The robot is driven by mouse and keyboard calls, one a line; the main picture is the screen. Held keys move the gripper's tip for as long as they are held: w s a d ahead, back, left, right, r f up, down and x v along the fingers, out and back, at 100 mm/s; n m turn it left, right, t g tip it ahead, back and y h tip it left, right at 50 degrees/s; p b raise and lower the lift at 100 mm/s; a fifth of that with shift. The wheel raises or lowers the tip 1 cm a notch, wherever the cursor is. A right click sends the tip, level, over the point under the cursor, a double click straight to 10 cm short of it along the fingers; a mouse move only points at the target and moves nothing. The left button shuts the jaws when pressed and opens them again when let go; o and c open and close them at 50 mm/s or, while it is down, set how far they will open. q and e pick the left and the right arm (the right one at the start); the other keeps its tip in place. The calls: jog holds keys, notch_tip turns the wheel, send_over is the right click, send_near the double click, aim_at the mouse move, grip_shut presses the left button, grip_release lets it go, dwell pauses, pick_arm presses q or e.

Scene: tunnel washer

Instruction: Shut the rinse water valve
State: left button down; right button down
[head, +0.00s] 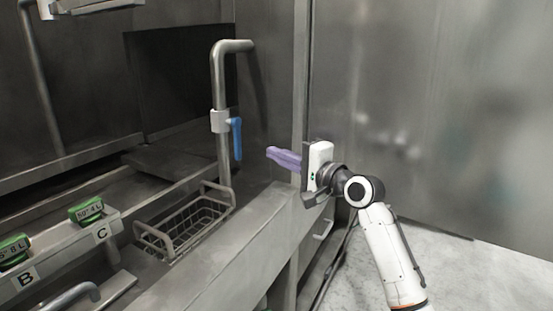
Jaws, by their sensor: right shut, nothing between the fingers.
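The water pipe (221,85) rises from the washer and bends over to the right at its top. A pale valve body (219,121) sits midway up it, with a blue lever handle (236,139) hanging straight down, alongside the pipe. No label on the valve is readable. My right gripper (272,154) has purple fingers that are shut and empty. They point left toward the blue handle, to its right and slightly lower in the picture, with a visible gap between them. My left gripper is not in view.
A wire basket (185,222) stands below the pipe. Green labelled blocks (86,210) and plates B and C line the ledge at left. A vertical steel post (300,90) stands behind my right gripper. A dark opening (180,80) lies behind the pipe. Pale floor shows at right.

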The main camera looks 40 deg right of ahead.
aim_at(237, 140)
pick_arm(q)
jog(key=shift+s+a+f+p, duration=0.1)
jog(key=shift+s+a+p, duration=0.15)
jog(key=shift+p, duration=0.2)
pick_arm(e)
jog(key=w+a, duration=0.4)
jog(key=shift+w, duration=0.4)
jog(key=shift+a+f, duration=0.1)
jog(key=shift+f, duration=0.05)
jog(key=shift+w, duration=0.1)
